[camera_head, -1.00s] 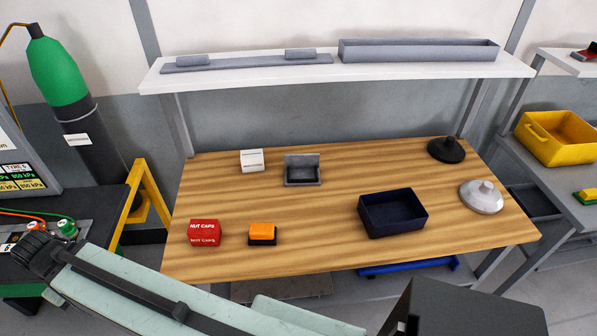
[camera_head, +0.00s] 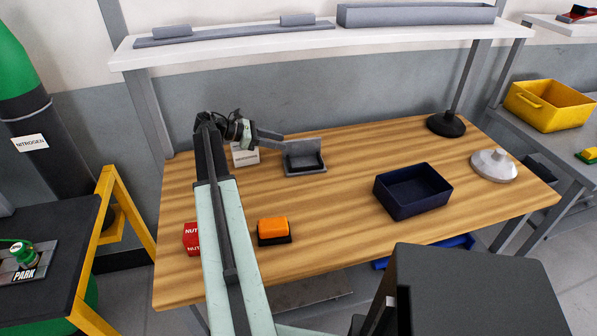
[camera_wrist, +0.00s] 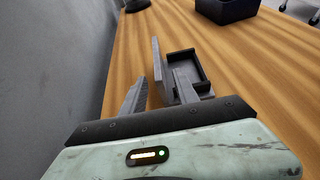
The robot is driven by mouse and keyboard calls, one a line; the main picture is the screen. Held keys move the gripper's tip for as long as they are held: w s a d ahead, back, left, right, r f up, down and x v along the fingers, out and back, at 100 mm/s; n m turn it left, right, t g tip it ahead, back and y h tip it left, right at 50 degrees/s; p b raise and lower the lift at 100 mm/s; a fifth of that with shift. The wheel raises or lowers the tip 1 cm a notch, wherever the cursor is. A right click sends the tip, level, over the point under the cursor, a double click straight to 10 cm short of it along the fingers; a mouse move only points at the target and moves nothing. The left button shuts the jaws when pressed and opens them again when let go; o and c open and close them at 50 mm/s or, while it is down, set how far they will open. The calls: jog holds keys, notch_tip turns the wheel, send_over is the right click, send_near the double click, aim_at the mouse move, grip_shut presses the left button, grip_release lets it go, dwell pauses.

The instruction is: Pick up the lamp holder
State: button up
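A small grey holder with an upright back plate and a shallow open tray (camera_head: 305,160) stands on the wooden table; it looks like the lamp holder, though no label shows. It also shows in the wrist view (camera_wrist: 186,65). My gripper (camera_head: 283,139) is at the left rear of this holder, above the tabletop. In the wrist view my gripper (camera_wrist: 161,77) is open. The near edge of the back plate appears between the two fingertips, and I cannot tell whether either finger touches it.
A white box (camera_head: 244,158) sits just below my gripper. A dark blue bin (camera_head: 413,190), an orange-and-black block (camera_head: 273,231) and a red box (camera_head: 190,238) stand on the table. A black disc-shaped base (camera_head: 446,124) and a grey one (camera_head: 494,166) are at right. A shelf (camera_head: 240,48) runs above.

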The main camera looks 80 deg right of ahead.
aim_at(286, 142)
jog(key=shift+s+d, duration=0.15)
jog(key=shift+s, duration=0.2)
jog(key=b+x, duration=0.1)
jog(key=x, duration=0.1)
jog(key=shift+s+d+f, duration=0.1)
jog(key=shift+s+f, duration=0.05)
jog(key=shift+s, duration=0.2)
jog(key=b+x, duration=0.1)
jog(key=x, duration=0.4)
jog(key=shift+s+d, duration=0.2)
jog(key=shift+d, duration=0.05)
jog(key=shift+r, duration=0.25)
grip_shut()
jog(key=shift+w, duration=0.1)
dwell(0.4)
